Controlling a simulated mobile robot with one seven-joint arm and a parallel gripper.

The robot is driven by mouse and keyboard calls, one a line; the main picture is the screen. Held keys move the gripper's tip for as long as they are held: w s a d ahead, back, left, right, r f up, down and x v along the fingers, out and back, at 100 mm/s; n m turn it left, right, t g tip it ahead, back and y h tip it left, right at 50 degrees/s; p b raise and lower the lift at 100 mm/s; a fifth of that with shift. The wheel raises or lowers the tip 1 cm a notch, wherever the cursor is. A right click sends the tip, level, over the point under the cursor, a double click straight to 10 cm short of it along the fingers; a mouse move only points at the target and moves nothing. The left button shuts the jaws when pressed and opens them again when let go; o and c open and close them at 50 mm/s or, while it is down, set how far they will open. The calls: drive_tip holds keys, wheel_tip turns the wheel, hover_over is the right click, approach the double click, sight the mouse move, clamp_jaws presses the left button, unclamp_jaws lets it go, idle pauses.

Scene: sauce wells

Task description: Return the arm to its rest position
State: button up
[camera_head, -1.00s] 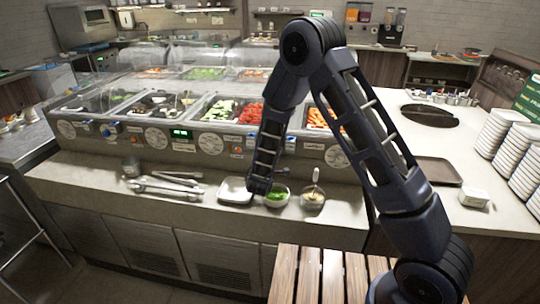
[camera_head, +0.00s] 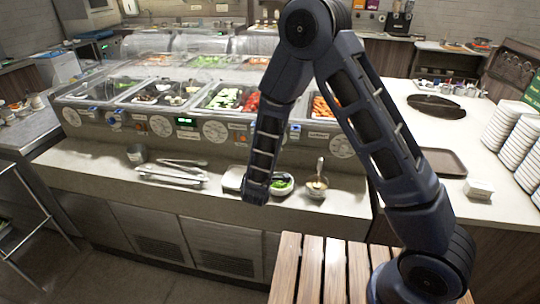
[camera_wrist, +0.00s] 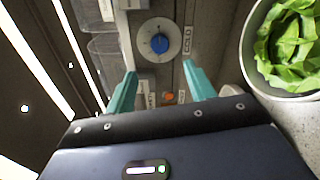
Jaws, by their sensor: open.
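My dark blue arm reaches up from the lower right, and its forearm hangs down in front of the counter. The end of the arm shows in the head view, but its fingers cannot be made out there. In the wrist view my gripper (camera_wrist: 160,75) has two teal fingers spread apart with nothing between them. A bowl of green leaves (camera_wrist: 292,50) lies to the right of the fingers. In the head view that bowl (camera_head: 283,185) is just right of the arm's end.
A white tray (camera_head: 231,178) is partly behind the arm's end. A bowl with a spoon (camera_head: 317,187), tongs (camera_head: 172,174) and a metal cup (camera_head: 137,154) share the ledge. A slatted wooden surface (camera_head: 310,270) is below. Plate stacks (camera_head: 525,155) stand at right.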

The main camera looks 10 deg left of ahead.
drive_tip(key=w+d+r+m+g+h, duration=0.1)
drive_tip(key=d+r+m+g+h, duration=0.3)
drive_tip(key=d, duration=0.6)
drive_tip(key=w+d+r+m+g+h, duration=0.1)
drive_tip(key=d+r+m+g+h, duration=0.15)
drive_tip(key=d+r, duration=0.65)
drive_tip(key=w+d+r+m+g+h, duration=0.2)
drive_tip(key=d+r+m+g+h, duration=0.15)
drive_tip(key=d, duration=0.85)
drive_tip(key=s+d+r+m+g+y, duration=0.35)
drive_tip(key=s+d+m+g, duration=0.2)
drive_tip(key=s+d, duration=0.6)
drive_tip(key=s+d+r+m+t+y, duration=0.2)
drive_tip(key=s+r+m+y, duration=0.2)
drive_tip(key=s, duration=0.5)
wheel_tip(320, 180, up, 2)
drive_tip(key=shift+d+r+m+t+y, duration=0.2)
drive_tip(key=shift+d+m+t+y, duration=0.2)
drive_tip(key=shift+y, duration=0.85)
